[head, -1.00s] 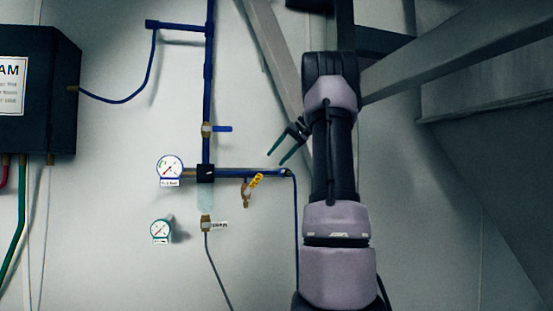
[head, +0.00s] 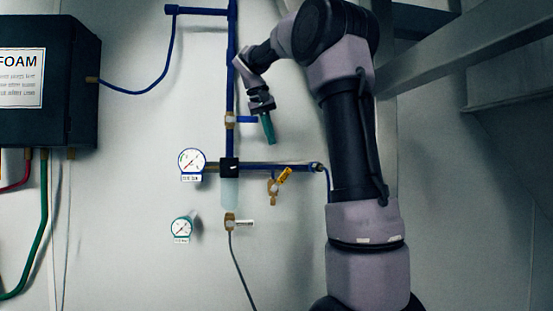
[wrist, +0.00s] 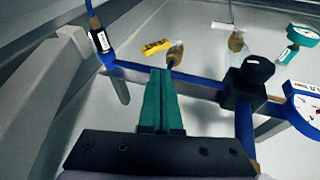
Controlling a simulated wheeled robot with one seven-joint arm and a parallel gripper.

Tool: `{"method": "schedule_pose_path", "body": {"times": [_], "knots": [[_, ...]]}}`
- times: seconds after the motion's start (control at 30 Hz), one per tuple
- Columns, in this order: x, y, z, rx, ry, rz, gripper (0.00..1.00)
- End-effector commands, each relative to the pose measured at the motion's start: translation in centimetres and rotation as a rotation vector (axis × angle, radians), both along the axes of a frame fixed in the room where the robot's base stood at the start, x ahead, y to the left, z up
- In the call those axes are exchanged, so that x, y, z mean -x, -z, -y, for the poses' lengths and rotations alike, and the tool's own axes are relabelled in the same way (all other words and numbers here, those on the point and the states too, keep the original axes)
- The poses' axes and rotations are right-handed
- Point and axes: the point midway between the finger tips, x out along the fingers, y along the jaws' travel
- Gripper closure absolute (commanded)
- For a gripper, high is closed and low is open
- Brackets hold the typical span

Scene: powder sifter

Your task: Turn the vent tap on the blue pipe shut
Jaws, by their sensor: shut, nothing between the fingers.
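A blue pipe (head: 231,70) runs down the wall to a black block (head: 229,167), with a branch going right. On the upright pipe is a brass tap (head: 230,121) with a blue lever (head: 246,119). A tap with a yellow lever (head: 285,175) hangs under the branch; its yellow lever (wrist: 157,47) also shows in the wrist view. A brass tap with a white lever (head: 231,223) is below. I cannot read which is the vent. My gripper (head: 268,130), with green fingers, is shut and empty, pointing down beside the blue lever's end; contact is unclear. It also shows in the wrist view (wrist: 161,80).
A blue-rimmed gauge (head: 192,161) sits left of the block, a green-rimmed gauge (head: 181,229) lower. A dark FOAM box (head: 60,90) with hoses is at left. Grey beams (head: 440,68) cross at right.

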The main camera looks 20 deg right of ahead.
Motion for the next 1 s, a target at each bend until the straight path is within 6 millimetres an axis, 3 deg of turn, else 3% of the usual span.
{"method": "schedule_pose_path", "body": {"times": [0.53,1.0], "knots": [[-1.8,7.7,3.3,0.0,0.0,-0.003,1.0],[-2.1,8.8,3.7,0.0,0.0,-0.001,1.0]]}}
